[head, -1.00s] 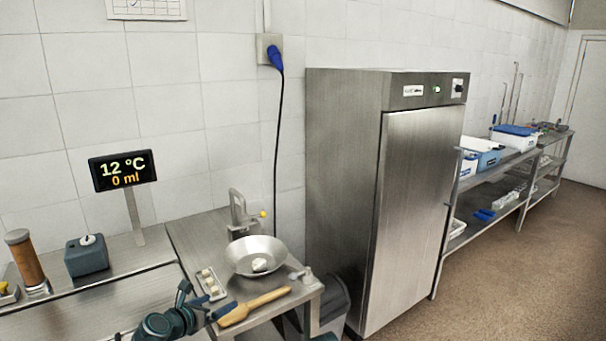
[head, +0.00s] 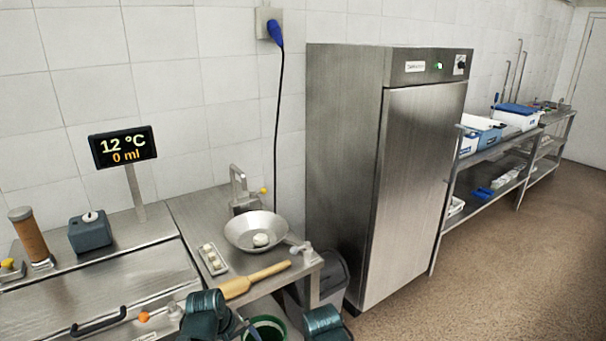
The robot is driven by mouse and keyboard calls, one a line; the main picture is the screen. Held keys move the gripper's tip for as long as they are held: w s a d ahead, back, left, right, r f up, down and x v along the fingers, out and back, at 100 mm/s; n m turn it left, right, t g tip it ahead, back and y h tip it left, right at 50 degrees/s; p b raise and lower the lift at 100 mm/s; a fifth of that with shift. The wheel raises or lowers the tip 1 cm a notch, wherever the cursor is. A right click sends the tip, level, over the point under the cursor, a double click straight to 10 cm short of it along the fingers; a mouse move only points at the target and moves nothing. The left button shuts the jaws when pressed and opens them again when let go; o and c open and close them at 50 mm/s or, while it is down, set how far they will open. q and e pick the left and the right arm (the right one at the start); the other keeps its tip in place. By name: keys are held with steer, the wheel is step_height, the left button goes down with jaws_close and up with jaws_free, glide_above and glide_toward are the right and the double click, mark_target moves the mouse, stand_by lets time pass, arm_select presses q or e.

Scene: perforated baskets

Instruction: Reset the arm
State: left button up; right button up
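Two teal parts of my arms show at the bottom edge. One teal link of my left arm stands in front of the prep table's near-left corner, with a dark piece beside it that may belong to the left gripper; its fingers cannot be made out. The other teal link, of my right arm, is to its right, and the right gripper is not visible. I see nothing held. A metal bowl (head: 240,231) with a white lump (head: 261,240) in it sits on the steel table. A wooden rolling pin (head: 255,280) lies near the table's front edge.
A small tray with pale pieces (head: 213,259) lies left of the bowl. A green-rimmed bin (head: 266,322) and a grey bin (head: 325,277) stand low by the table. A steel cabinet (head: 415,180) stands right of it. Floor (head: 480,280) at the right is clear.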

arm_select(q)
steer(key=s+d+r+m+g+y+p, duration=0.3)
steer(key=s+d+m+p, duration=0.1)
steer(key=s+d+m, duration=0.5)
steer(key=shift+s+d+r+m, duration=0.2)
steer(key=shift+s+d+m, duration=0.25)
steer(key=shift+m, duration=0.25)
stand_by(0.3)
